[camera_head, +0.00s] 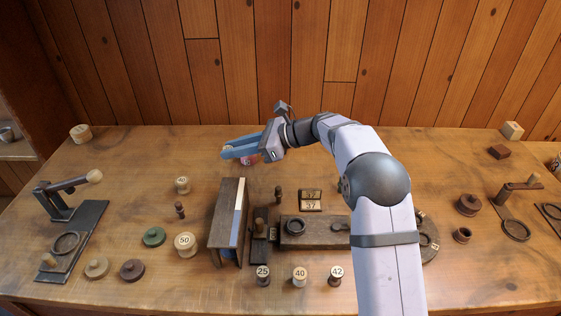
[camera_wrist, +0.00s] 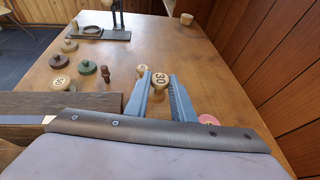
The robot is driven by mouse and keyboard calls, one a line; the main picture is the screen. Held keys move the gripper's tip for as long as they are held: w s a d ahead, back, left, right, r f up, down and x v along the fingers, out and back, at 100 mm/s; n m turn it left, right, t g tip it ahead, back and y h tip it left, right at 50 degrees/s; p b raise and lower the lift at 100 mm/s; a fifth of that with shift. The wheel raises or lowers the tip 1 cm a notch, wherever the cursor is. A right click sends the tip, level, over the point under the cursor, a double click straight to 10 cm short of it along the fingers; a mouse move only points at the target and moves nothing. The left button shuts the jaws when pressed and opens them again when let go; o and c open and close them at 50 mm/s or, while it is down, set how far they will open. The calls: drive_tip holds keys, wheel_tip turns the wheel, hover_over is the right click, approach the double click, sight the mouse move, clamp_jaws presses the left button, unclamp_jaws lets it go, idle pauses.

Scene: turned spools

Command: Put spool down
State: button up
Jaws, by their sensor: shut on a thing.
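My gripper (camera_head: 230,151) reaches left over the back middle of the table and is shut on a pale wooden spool. In the wrist view the spool (camera_wrist: 160,81), with a 30 on its end, sits between the blue fingertips (camera_wrist: 162,88). In the head view the fingers mostly hide it. I cannot tell whether its base touches the table. Another pale spool (camera_head: 182,185) stands nearer the front; in the wrist view it shows (camera_wrist: 142,70) just left of the fingers.
A red-and-white piece (camera_head: 249,159) lies under my gripper. A dark wooden stand (camera_head: 228,220) is in front, with a 50 spool (camera_head: 185,242) and a dark peg (camera_head: 180,210) left of it. Spools marked 25, 40 and 42 line the front. The table's back left is mostly clear.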

drive_tip(key=w+d+m+t+h, duration=0.1)
drive_tip(key=w+d+m+t, duration=0.1)
drive_tip(key=d, duration=0.9)
drive_tip(key=w+d+m+t, duration=0.2)
drive_tip(key=w+d, duration=0.3)
drive_tip(key=d, duration=0.7)
drive_tip(key=shift+d+m+t+h, duration=0.15)
drive_tip(key=shift+m+t+h, duration=0.2)
drive_tip(key=shift+t, duration=0.25)
drive_tip(key=shift+w+f+p, duration=0.1)
drive_tip(key=shift+f+p, duration=0.35)
drive_tip(key=shift+f, duration=4.4)
drive_tip(key=shift+f, duration=0.1)
drive_tip(key=shift+f, duration=0.15)
drive_tip(key=o, duration=1)
